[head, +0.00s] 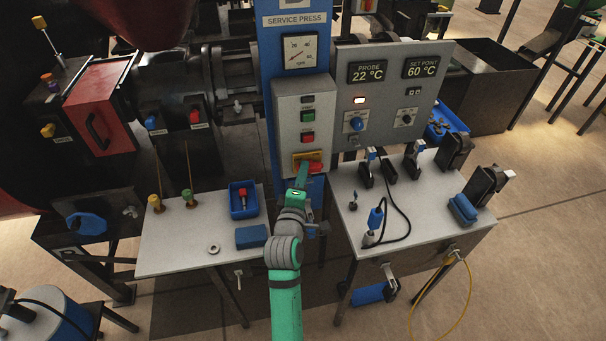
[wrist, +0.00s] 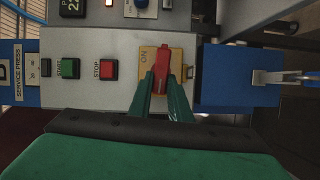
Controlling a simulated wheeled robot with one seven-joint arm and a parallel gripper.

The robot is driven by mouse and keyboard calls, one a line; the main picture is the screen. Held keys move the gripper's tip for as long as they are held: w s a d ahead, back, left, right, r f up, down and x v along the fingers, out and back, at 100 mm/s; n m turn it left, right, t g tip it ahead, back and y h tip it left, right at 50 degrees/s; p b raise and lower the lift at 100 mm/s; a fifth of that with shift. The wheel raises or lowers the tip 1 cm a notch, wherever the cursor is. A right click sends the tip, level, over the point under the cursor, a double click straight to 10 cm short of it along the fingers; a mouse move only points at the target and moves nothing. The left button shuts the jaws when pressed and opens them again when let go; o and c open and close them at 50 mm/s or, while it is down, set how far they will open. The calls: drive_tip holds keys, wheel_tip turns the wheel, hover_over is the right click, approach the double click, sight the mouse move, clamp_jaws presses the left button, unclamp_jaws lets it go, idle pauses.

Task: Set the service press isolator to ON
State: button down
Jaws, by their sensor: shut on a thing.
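The service press isolator is a red handle on a yellow plate (head: 306,156), low on the grey control box below the buttons. In the wrist view the plate (wrist: 147,54) shows with an "ON" mark beside the red handle (wrist: 162,62). The handle lies roughly crosswise to the box's long side, with a slight tilt. My gripper (wrist: 165,84) has its green fingers on both sides of the handle's near end and is shut on it. In the head view my gripper (head: 303,172) reaches up to the handle and hides part of it.
A green start button (wrist: 70,68) and a red stop button (wrist: 108,70) sit on the same box. Left of my arm is a grey table (head: 190,245) with a blue bin (head: 243,198); right is another table (head: 425,215) with clamps and a cable.

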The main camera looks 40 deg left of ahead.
sight(312, 168)
drive_tip(key=shift+w+d+r+m+g+y, duration=0.35)
drive_tip(key=shift+m+g, duration=0.8)
drive_tip(key=shift+m, duration=0.95)
drive_tip(key=shift+w+d+r+m+g+y, duration=0.35)
drive_tip(key=shift+m+g, duration=0.75)
drive_tip(key=shift+m, duration=1)
drive_tip(key=shift+w+d+r+m+g+y, duration=0.3)
drive_tip(key=shift+m+g, duration=0.85)
drive_tip(key=shift+m, duration=0.95)
drive_tip(key=shift+a, duration=0.1)
drive_tip(key=c, duration=1.6)
unclamp_jaws()
drive_tip(key=shift+c, duration=0.2)
drive_tip(key=shift+s+r, duration=0.1)
drive_tip(key=shift+s, duration=0.05)
drive_tip(key=v, duration=1)
drive_tip(key=shift+s+d, duration=0.15)
drive_tip(key=shift+d, duration=0.2)
